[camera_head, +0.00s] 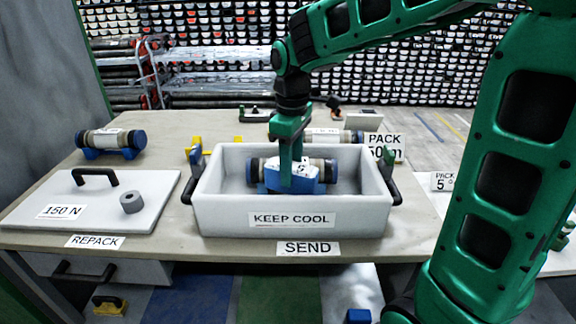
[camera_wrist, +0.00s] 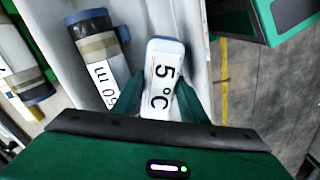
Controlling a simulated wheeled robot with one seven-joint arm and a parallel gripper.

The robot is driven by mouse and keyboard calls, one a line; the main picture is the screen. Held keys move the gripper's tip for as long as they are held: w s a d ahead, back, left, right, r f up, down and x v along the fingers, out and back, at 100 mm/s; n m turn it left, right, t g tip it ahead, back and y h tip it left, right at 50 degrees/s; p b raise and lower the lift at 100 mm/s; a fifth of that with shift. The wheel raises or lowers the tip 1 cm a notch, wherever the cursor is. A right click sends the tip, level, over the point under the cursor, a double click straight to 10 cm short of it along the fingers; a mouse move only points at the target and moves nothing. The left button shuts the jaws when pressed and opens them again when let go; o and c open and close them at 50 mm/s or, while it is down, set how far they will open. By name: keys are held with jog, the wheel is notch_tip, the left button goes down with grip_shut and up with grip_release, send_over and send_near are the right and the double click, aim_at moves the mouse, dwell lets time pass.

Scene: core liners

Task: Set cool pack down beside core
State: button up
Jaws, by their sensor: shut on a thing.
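The cool pack (camera_head: 309,184) is a blue block with a white label on top, inside the white KEEP COOL box (camera_head: 220,213). My gripper (camera_head: 288,178) reaches down into the box and is shut on the pack. In the wrist view the pack's label reads 5°C (camera_wrist: 162,75), between my two green fingers. The core (camera_head: 325,171) is a grey-and-tan tube with dark blue ends, lying behind the pack in the box. In the wrist view the core (camera_wrist: 103,62) lies to the pack's left, roughly parallel, with a narrow gap. I cannot tell whether the pack touches the box floor.
The box has dark handles at both ends and walls close around the pack. A second core (camera_head: 104,139) sits on blue supports at the back left. A white lid (camera_head: 150,215) with a handle and a grey roll (camera_head: 131,203) lies left. Another core (camera_head: 352,136) lies behind the box.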

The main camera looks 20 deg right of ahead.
aim_at(291, 191)
jog(key=shift+f, duration=3.15)
jog(key=shift+f, duration=0.5)
jog(key=o, duration=1.5)
jog(key=shift+c, duration=0.2)
notch_tip(291, 191, up, 11)
jog(key=shift+w+f, duration=0.1)
jog(key=shift+f, duration=0.05)
